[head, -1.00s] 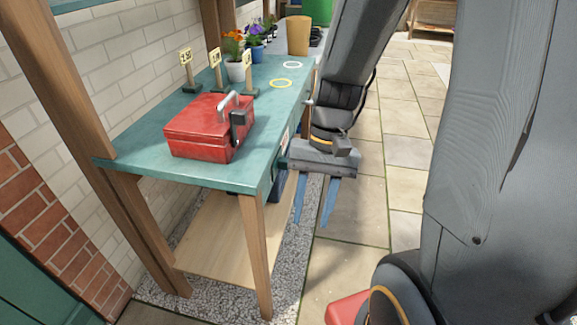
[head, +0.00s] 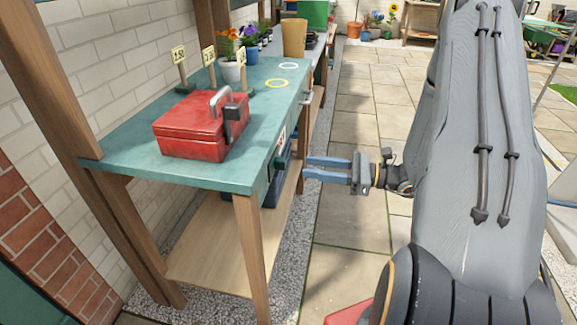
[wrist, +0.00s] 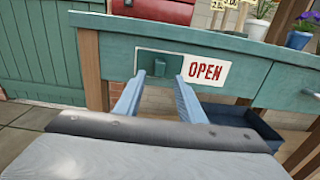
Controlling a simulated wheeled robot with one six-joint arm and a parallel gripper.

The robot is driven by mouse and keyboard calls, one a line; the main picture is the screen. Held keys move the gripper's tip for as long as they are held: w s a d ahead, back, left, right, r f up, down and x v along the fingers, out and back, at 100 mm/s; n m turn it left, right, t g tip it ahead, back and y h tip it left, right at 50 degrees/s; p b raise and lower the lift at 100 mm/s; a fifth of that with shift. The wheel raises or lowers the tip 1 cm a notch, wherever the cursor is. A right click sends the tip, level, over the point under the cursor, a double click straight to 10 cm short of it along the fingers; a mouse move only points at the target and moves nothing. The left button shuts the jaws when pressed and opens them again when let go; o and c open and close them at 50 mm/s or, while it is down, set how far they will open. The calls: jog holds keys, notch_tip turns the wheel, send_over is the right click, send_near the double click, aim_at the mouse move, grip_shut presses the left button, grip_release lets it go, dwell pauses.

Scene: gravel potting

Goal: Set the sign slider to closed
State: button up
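In the head view the slider (head: 279,161) is seen edge-on. My gripper (head: 306,167) points at the bench front, its two blue fingers apart with nothing between them.
A red toolbox (head: 200,125) stands on the workbench top (head: 130,165). Price signs, flower pots and a tan pot (head: 294,38) stand farther back. A dark blue crate (wrist: 240,120) sits under the bench.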

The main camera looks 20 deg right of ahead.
aim_at(279, 163)
jog(key=x, duration=0.7)
jog(key=shift+w+a+p, duration=0.15)
jog(key=shift+a+p, duration=0.15)
jog(key=shift+p, duration=0.1)
grip_shut()
